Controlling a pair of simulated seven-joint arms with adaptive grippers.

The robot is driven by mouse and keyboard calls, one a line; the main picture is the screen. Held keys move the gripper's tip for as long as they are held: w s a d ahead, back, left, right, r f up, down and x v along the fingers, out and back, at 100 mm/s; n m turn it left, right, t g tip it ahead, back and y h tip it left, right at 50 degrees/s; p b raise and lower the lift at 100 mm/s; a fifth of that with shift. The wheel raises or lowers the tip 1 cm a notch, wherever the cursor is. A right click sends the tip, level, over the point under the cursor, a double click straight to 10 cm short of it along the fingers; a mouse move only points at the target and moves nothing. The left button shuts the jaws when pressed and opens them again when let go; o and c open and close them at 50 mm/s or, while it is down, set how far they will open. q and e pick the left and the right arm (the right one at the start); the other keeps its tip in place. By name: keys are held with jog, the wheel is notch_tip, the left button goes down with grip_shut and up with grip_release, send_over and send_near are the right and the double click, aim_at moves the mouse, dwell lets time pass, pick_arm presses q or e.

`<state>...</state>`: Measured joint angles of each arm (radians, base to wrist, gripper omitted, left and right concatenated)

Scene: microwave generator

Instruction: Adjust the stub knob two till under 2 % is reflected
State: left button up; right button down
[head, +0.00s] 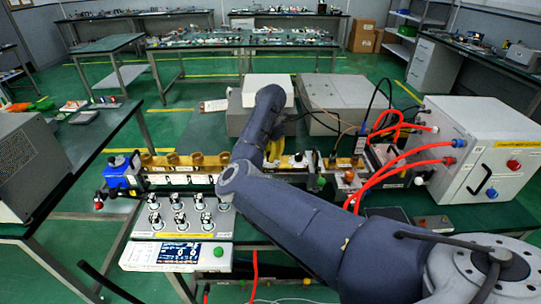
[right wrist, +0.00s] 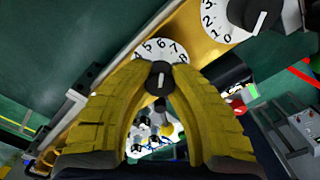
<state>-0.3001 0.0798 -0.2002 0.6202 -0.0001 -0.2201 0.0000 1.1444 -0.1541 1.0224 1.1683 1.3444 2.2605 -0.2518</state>
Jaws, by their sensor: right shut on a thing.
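My right gripper (right wrist: 160,70) has yellow ribbed fingers, and its tips are closed around a black stub knob (right wrist: 159,82) with a white pointer line. Behind this knob is a white dial (right wrist: 163,48) with the numbers 4 to 8 showing. A second black knob (right wrist: 255,14) on a numbered dial shows at upper right, apart from the fingers. In the head view my right arm crosses the brass waveguide line (head: 185,162) and hides part of it. A display panel (head: 180,253) is lit in front, its figures too small to read surely. My left gripper is not seen.
A grey panel with several upright fittings (head: 183,215) stands behind the display. A white cabinet (head: 485,150) with red hoses (head: 415,152) is at right. A blue unit (head: 122,172) sits at the line's left end. Grey boxes (head: 338,100) stand behind.

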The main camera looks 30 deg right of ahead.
jog(key=shift+m, duration=0.5)
jog(key=c, duration=1.1)
grip_release()
jog(key=shift+o, duration=0.2)
notch_tip(320, 180, up, 12)
